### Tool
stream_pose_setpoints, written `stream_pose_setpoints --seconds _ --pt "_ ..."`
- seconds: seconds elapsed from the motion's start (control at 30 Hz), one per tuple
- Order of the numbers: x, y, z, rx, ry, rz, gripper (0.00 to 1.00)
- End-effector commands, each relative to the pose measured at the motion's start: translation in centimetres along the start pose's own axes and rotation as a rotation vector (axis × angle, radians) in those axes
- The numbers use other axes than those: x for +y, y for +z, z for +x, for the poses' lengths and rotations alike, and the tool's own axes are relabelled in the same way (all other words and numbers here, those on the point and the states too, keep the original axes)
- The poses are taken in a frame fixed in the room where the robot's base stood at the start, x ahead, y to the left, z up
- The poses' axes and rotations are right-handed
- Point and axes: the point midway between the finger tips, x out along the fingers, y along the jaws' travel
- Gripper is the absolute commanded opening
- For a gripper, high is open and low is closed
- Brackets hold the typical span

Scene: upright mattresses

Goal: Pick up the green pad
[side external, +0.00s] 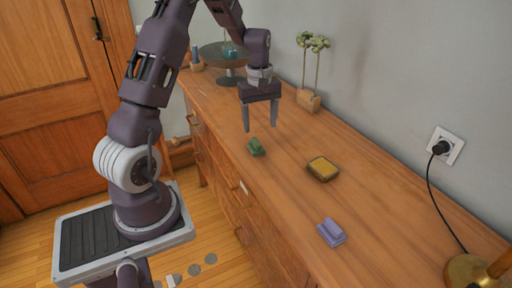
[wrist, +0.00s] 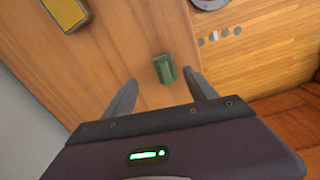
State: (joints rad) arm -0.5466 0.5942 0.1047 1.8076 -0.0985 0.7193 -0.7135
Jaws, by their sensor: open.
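The green pad (side external: 256,147) is a small dark green block on the wooden dresser top, near its front edge. It also shows in the wrist view (wrist: 164,69), ahead of the fingers and a little right of the middle between them. My gripper (side external: 260,130) is above the dresser, close to the pad in the side view, pointing down. Its two fingers (wrist: 160,85) are apart with nothing between them. The gripper does not appear to touch the pad.
On the dresser top (side external: 290,185) are a yellow pad in a dark frame (side external: 323,168), a purple pad (side external: 331,232), a plant in a wooden block (side external: 309,98) and a round stand (side external: 228,62). A brass lamp base (side external: 468,272) stands at the right. The wall lies behind.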

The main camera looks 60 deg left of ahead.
Motion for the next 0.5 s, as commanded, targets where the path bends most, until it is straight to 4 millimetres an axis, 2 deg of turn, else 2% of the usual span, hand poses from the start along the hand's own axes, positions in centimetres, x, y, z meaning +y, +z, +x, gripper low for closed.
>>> stream_pose_setpoints --seconds 0.03,0.1,0.27,0.5 --pt "-0.2 -0.8 1.3 -0.008 -0.014 -0.038 0.65" --pt "-0.5 -1.4 2.4 -0.013 -0.023 -0.065 0.65" --pt "-0.6 -1.4 4.5 -0.014 -0.025 -0.07 0.65" --pt "-0.7 -1.5 8.7 -0.014 -0.024 -0.066 0.65"
